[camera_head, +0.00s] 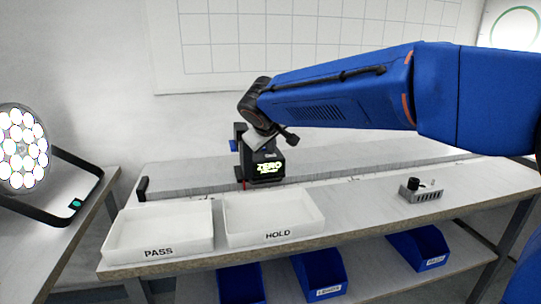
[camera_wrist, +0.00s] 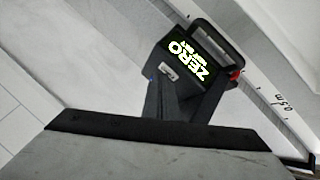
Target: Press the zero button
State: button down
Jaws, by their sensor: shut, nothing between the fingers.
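A black device with a lit panel reading ZERO in yellow-green letters (camera_head: 268,168) stands at the back of the bench. It also shows in the wrist view, tilted, with its lit panel (camera_wrist: 190,60) facing the camera and a small red part (camera_wrist: 235,75) at its right edge. A separate zero button cannot be made out clearly. My gripper (camera_head: 265,146) is at the end of the blue arm, right over or in front of the device's upper part. Its fingers look shut and empty; whether they touch the device cannot be told.
White trays marked PASS (camera_head: 158,253) and HOLD (camera_head: 278,235) sit at the bench front. A small grey block with a black knob (camera_head: 421,191) lies to the right. A round lamp (camera_head: 22,148) stands at the left. Blue bins (camera_head: 320,275) are below.

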jog(key=shift+r, duration=0.75)
notch_tip(320, 180, up, 5)
dwell(0.7)
jog(key=shift+d, duration=0.1)
dwell(0.4)
